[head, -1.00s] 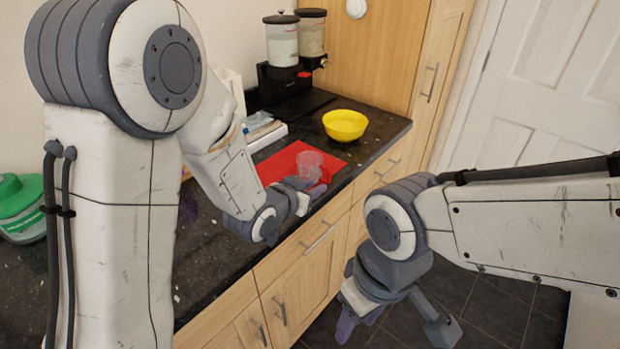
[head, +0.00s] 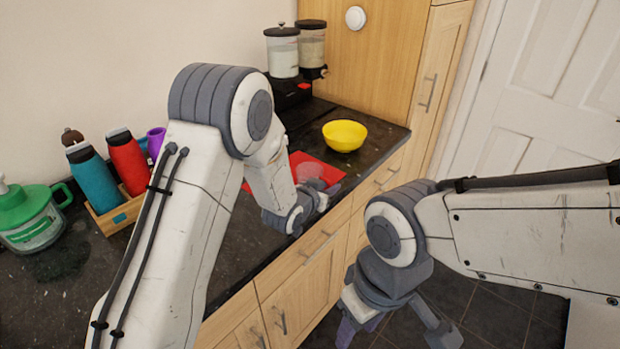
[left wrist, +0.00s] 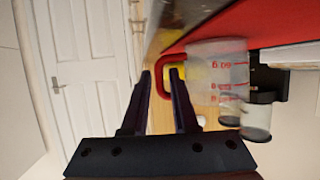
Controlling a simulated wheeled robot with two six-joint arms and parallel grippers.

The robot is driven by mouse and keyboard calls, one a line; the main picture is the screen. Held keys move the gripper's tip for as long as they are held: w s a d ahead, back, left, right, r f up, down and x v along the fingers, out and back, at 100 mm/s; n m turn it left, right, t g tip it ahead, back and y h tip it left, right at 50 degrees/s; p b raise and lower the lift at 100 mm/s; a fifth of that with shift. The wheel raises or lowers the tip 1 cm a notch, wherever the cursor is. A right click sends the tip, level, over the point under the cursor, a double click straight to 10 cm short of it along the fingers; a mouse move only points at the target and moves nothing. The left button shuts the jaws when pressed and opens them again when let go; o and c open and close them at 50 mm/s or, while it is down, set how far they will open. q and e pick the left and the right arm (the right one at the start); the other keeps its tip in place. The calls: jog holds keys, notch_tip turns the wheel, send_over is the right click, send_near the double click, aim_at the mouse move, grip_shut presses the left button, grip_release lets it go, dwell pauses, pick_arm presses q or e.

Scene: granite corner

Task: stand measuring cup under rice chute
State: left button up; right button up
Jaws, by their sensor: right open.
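The clear measuring cup (head: 309,173) stands on the red mat (head: 330,173) on the dark counter. In the left wrist view the cup (left wrist: 215,70) shows red markings, and its red handle (left wrist: 158,66) loops out towards the fingertips. My left gripper (head: 328,190) is beside the cup; its fingers (left wrist: 160,78) are apart, with the handle at or just beyond their tips. I cannot tell whether they touch it. The twin dispenser at the back has a left container of white grains (head: 284,58) and a right one of tan grains (head: 311,48). My right gripper (head: 393,325) is open and empty, low over the floor.
A yellow bowl (head: 344,135) stands on the counter right of the dispenser's black base (head: 290,92). At left are a green-topped jug (head: 28,220) and a wooden box (head: 118,212) with bottles. The counter's front edge runs beside my left gripper.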

pick_arm(q)
grip_shut()
dwell(1.4)
